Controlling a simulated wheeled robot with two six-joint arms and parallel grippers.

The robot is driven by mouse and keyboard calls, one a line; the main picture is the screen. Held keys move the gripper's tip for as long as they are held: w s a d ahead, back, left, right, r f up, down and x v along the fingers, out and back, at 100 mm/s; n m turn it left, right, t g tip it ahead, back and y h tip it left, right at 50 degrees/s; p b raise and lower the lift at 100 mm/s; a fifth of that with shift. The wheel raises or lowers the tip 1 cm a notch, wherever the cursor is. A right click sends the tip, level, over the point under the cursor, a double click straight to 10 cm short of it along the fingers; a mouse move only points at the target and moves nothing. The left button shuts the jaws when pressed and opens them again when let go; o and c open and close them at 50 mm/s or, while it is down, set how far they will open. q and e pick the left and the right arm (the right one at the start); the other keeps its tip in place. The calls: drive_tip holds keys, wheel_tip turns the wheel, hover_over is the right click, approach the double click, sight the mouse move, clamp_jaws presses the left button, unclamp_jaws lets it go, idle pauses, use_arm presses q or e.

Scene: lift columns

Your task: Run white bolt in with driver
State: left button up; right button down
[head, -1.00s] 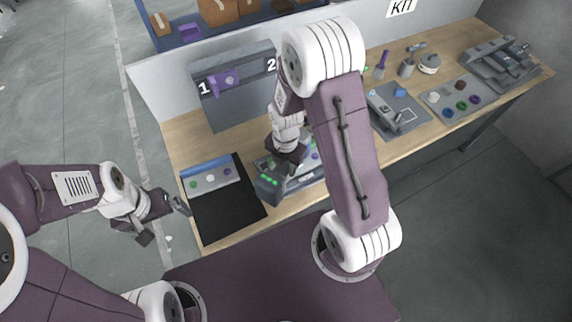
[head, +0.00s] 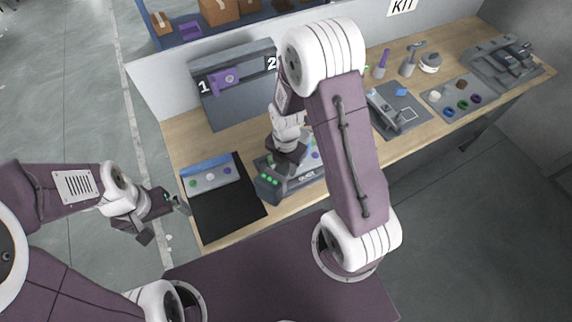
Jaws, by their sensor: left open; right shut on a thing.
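My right gripper (head: 281,184) points down over the grey box with green lights (head: 268,196) on the bench. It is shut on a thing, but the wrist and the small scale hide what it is. A white round piece (head: 210,177), possibly a bolt head, shows between a green one and a purple one on the blue-backed rack (head: 205,164) at the left. I cannot make out the driver for certain. My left gripper (head: 182,206) is open and apart from the bench, just left of the black mat.
The black mat (head: 228,212) is bare. A wall panel (head: 234,104) marked 1 and 2 holds a purple part (head: 223,80). A purple-handled tool (head: 381,64), a parts tray (head: 458,100) and a grey fixture (head: 500,63) stand at the right. My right arm covers the middle.

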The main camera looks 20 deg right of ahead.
drive_tip(key=shift+f, duration=0.3)
drive_tip(key=shift+r, duration=0.1)
idle(0.6)
drive_tip(key=shift+f, duration=0.25)
idle(0.8)
drive_tip(key=shift+f, duration=0.25)
idle(1.8)
drive_tip(key=shift+f, duration=0.25)
idle(0.8)
drive_tip(key=shift+r, duration=0.15)
idle(0.4)
drive_tip(key=shift+r+p, duration=2.3)
drive_tip(key=shift+r, duration=0.1)
